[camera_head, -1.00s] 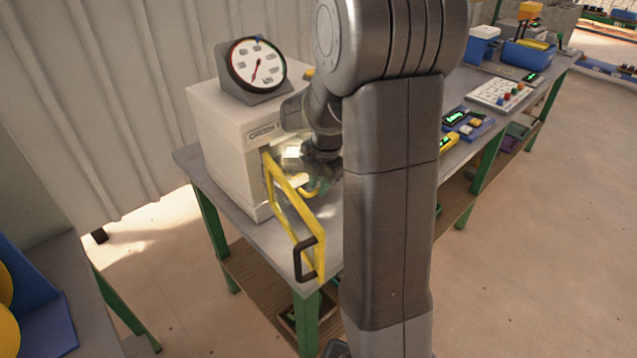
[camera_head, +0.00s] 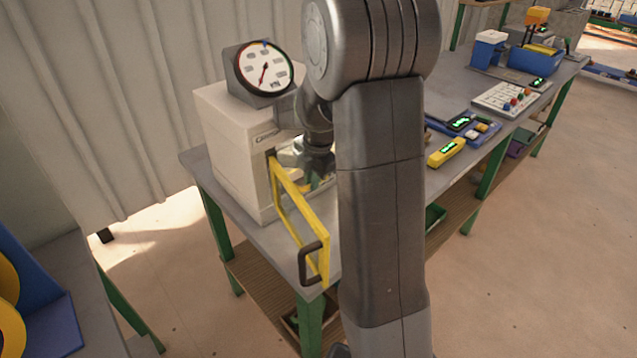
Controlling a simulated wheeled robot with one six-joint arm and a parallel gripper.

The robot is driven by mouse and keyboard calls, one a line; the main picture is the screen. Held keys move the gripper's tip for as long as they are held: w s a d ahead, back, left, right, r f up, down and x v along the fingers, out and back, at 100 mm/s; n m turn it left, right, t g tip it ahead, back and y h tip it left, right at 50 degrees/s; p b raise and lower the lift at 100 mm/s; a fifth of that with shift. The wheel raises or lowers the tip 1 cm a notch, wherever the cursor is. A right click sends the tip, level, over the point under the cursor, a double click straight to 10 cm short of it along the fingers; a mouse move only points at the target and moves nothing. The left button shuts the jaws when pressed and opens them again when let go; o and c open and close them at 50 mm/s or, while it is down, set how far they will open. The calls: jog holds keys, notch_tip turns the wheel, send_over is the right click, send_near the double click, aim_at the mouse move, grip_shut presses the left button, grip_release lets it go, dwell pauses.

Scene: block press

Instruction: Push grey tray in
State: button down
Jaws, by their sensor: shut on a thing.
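The white press cabinet (camera_head: 232,150) stands on the grey table with its yellow-framed door (camera_head: 303,225) swung open toward me. My gripper (camera_head: 314,172) is at the door opening, just behind the door frame and partly hidden by my own arm. It is shut on the grey tray, which is mostly hidden by the door and my arm. A small yellow part (camera_head: 305,187) shows low beside the gripper, seen through the door frame. How far the tray sits inside cannot be seen.
A dial gauge (camera_head: 264,68) sits on top of the cabinet. The door's black handle (camera_head: 310,263) stands out near the table's front corner. To the right lie a yellow device (camera_head: 446,152), a white board with coloured knobs (camera_head: 506,98) and a blue bin (camera_head: 537,60).

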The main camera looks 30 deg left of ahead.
jog(key=c, duration=1.7)
grip_release()
jog(key=shift+c, duration=0.2)
jog(key=shift+d, duration=0.1)
